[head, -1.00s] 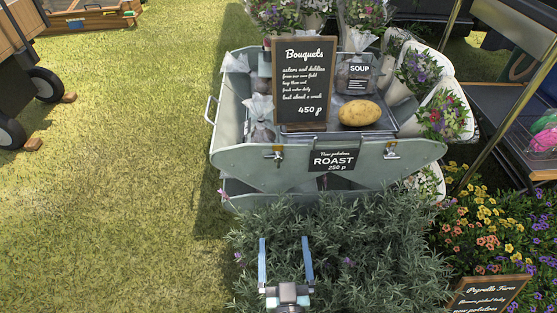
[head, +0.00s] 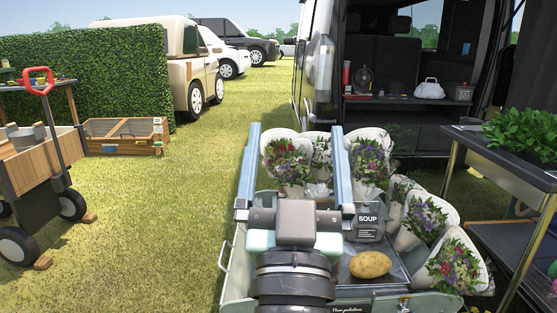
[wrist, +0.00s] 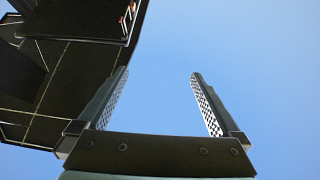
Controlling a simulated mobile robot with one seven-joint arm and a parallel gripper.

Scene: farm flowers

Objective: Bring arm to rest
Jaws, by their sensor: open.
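My gripper (head: 295,150) is open and empty in the head view, raised in front of the grey metal flower trolley (head: 408,306) with its two blue fingers pointing up and away. In the wrist view my gripper (wrist: 158,90) shows its two fingers wide apart with only blue sky between them. My arm covers the left and middle of the trolley and hides the chalkboard there.
The trolley holds a potato (head: 370,265), a soup bag (head: 369,222) and wrapped bouquets (head: 287,165). A dark table (head: 500,160) stands at right, an open van (head: 400,100) behind. A wooden cart (head: 40,160) is at left. Grass between is clear.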

